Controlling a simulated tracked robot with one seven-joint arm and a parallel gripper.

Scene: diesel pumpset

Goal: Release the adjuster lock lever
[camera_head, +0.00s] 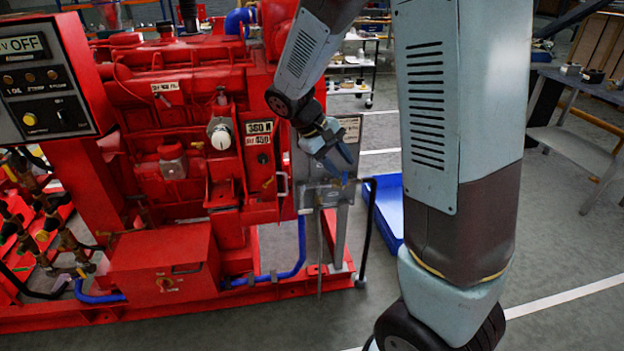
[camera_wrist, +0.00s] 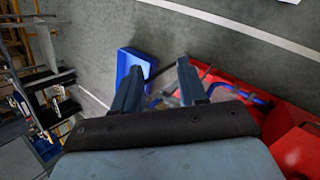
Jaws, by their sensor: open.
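My gripper (camera_head: 343,160) is in front of the upper part of a grey metal bracket (camera_head: 322,196) at the right end of the red pumpset. Its two blue fingers are apart and empty in the wrist view (camera_wrist: 160,78). I cannot tell which part is the adjuster lock lever. My gripper and wrist hide part of the bracket. No contact between fingers and bracket can be made out.
The red engine (camera_head: 190,120) with its control panel (camera_head: 42,78) fills the left side. A blue tray (camera_head: 388,205) lies on the floor behind the bracket, also in the wrist view (camera_wrist: 133,62). A workbench (camera_head: 585,85) stands at far right. The grey floor between is clear.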

